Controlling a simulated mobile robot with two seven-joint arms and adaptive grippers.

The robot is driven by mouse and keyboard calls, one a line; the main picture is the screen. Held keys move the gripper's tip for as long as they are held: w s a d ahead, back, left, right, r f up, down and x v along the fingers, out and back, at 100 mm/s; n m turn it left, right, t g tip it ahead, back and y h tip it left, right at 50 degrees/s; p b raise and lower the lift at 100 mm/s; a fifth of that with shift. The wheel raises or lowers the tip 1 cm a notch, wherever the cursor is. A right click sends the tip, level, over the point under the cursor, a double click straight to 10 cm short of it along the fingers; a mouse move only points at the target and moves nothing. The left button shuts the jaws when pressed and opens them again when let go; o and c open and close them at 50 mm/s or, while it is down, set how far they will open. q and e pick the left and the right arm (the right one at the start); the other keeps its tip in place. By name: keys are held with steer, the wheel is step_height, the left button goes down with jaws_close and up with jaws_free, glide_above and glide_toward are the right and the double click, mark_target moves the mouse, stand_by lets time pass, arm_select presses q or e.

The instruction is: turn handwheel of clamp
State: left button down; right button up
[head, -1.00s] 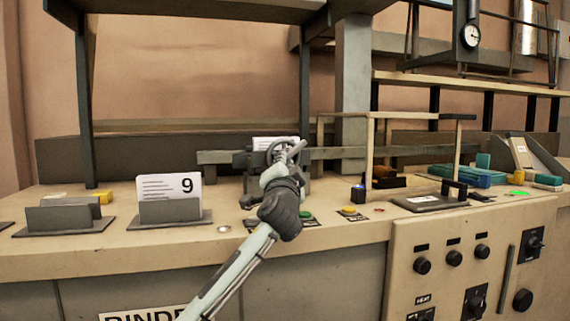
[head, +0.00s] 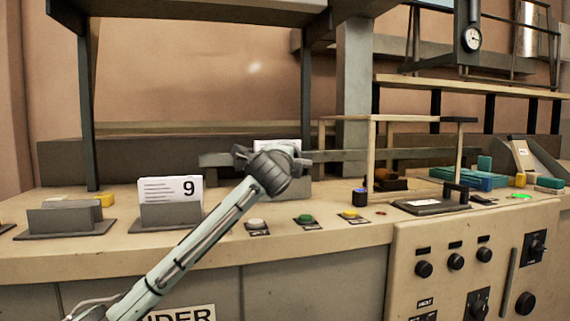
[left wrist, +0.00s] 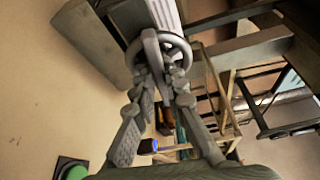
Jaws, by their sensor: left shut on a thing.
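The clamp's grey handwheel (left wrist: 151,42) shows in the left wrist view as a ring with a bar across it. My left gripper (left wrist: 162,74) has its two fingers on either side of the wheel's hub area and is shut on it. In the head view my left gripper (head: 272,166) is in front of the clamp (head: 297,188) on the bench, and my wrist hides the wheel and the fingertips. Part of the clamp's grey body shows beside the wrist. My right gripper is in neither view.
A holder with a card marked 9 (head: 170,190) stands to the left. A wooden frame (head: 371,150) stands to the right.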

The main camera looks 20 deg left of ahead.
arm_select(q)
steer(key=shift+d+r+m+g+y, duration=0.15)
steer(key=shift+m+g, duration=0.5)
steer(key=shift+m, duration=0.7)
steer(key=shift+r+m+g+y, duration=0.25)
steer(key=shift+m+g, duration=0.4)
steer(key=shift+m, duration=0.7)
steer(key=shift+w, duration=0.1)
steer(key=c, duration=1.6)
jaws_free()
steer(key=shift+o, duration=0.2)
steer(key=v, duration=1.2)
